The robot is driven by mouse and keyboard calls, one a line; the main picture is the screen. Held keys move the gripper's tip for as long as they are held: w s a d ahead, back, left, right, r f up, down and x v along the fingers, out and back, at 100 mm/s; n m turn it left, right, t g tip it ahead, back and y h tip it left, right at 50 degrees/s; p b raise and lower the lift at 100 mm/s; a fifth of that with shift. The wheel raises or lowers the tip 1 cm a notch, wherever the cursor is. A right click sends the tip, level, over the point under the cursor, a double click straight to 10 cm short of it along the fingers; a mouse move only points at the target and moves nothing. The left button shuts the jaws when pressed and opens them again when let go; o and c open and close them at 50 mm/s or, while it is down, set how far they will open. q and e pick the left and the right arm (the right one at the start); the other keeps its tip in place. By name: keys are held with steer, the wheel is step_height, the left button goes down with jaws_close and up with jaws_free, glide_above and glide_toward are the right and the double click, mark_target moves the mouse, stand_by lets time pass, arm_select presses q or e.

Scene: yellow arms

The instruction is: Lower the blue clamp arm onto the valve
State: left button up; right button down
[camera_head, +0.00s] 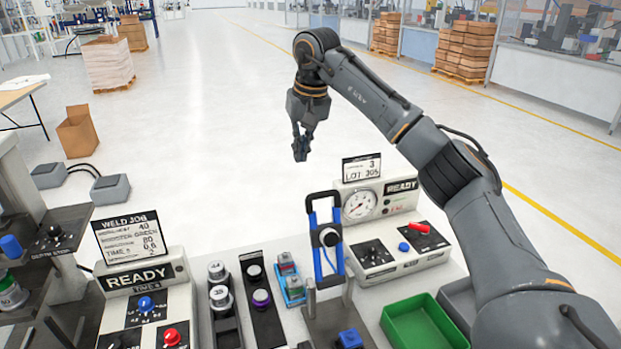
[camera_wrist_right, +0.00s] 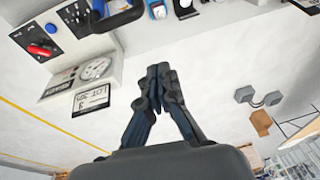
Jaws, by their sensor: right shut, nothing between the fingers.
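The blue clamp arm (camera_head: 311,235) stands upright as a tall loop on a dark fixture (camera_head: 335,325) in the head view. Part of the blue clamp arm also shows at the top edge of the right wrist view (camera_wrist_right: 122,17). I cannot tell for sure which part is the valve. My right gripper (camera_head: 300,152) hangs in the air beyond and above the clamp, apart from it. Its fingers are shut and empty, and their tips meet in the right wrist view (camera_wrist_right: 158,72). My left gripper is not in view.
A gauge box (camera_head: 385,215) with a red switch stands right of the clamp. A green bin (camera_head: 425,325) is at front right. Valve-like parts in dark racks (camera_head: 222,310) and a READY box (camera_head: 145,300) stand left.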

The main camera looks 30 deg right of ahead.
steer(key=s+d+f+h+p, duration=0.1)
steer(key=s+d+f+p, duration=0.1)
steer(key=f+p, duration=0.3)
step_height(320, 180, down, 3)
steer(key=shift+s+r+p, duration=0.2)
steer(key=shift+s+p, duration=0.1)
steer(key=shift+s, duration=0.25)
stand_by(0.4)
